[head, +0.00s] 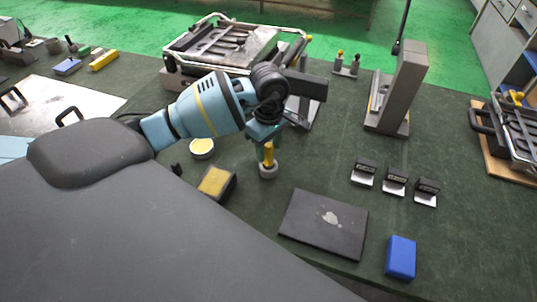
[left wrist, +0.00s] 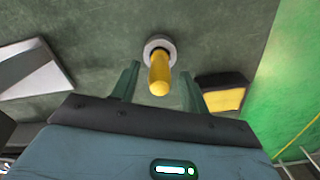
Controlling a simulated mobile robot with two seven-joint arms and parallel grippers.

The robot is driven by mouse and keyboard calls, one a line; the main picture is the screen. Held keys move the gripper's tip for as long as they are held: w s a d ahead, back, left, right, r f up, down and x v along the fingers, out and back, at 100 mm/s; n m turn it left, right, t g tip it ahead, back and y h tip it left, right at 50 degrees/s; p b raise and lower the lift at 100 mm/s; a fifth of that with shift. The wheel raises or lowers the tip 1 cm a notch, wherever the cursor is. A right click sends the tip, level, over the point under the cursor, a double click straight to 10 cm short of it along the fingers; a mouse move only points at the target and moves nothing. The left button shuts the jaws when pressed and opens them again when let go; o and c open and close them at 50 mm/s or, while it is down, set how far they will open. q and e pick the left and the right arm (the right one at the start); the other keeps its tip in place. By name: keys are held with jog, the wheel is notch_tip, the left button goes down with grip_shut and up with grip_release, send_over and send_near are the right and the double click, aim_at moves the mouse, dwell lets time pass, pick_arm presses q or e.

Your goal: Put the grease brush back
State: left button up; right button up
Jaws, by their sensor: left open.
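The grease brush (head: 268,153) shows as a yellow handle standing upright in a small grey round holder (head: 268,171) on the green bench. Its lower end is hidden inside the holder. My left gripper (head: 266,141) is just above it, pointing down. In the left wrist view the brush handle (left wrist: 159,77) lies between the two spread fingers of my left gripper (left wrist: 160,71), with gaps on both sides. The grey holder (left wrist: 160,46) shows as a ring around it. My right gripper is not in view.
A yellow-topped dark block (head: 216,183) and a round tin (head: 202,148) stand left of the holder. A dark plate (head: 305,235) with a grey smear and a blue box (head: 401,257) lie in front. A grey upright stand (head: 403,85) is at right. Bench between is clear.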

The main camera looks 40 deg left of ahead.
pick_arm(q)
notch_tip(320, 180, up, 8)
jog(key=shift+r, duration=0.1)
dwell(0.4)
